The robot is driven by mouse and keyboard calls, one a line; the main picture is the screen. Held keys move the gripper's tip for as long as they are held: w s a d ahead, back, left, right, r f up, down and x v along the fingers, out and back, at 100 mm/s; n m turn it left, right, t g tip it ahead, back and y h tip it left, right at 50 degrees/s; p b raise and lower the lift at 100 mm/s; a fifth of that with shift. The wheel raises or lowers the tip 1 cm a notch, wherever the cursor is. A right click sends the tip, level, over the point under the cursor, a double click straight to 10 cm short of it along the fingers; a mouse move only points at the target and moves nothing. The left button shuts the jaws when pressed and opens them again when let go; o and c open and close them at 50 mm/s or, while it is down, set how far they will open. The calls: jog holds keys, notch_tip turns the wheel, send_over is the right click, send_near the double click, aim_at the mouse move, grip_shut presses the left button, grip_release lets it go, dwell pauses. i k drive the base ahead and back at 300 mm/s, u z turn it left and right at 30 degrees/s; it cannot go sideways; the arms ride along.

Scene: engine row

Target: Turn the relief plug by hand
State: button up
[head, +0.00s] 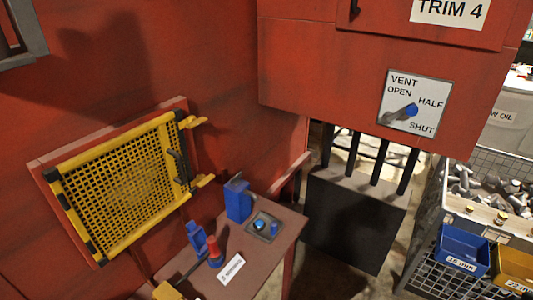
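I cannot tell for certain which part is the relief plug. A small brown table (262,262) stands in the lower middle, against the red wall. On it is a dark square plate (263,227) with two small round blue-topped parts. A blue block (238,200) stands just behind the plate. A red and blue upright piece (214,252) stands to the left, beside a blue bracket-like piece (196,237). A white label (232,268) lies in front, its text too small to read. My gripper is not in view.
A yellow mesh guard (125,185) is on the red wall at left. A VENT dial (414,103) with a blue-knobbed lever is on the red housing at upper right. Blue (462,248) and yellow (515,266) bins stand at lower right, near a mesh crate of metal parts (490,190).

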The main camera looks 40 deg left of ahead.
aim_at(235, 181)
jog(key=u, duration=0.4)
jog(key=i, duration=0.95)
jog(key=u, duration=1.55)
jog(key=i, duration=0.55)
jog(key=u, duration=0.5)
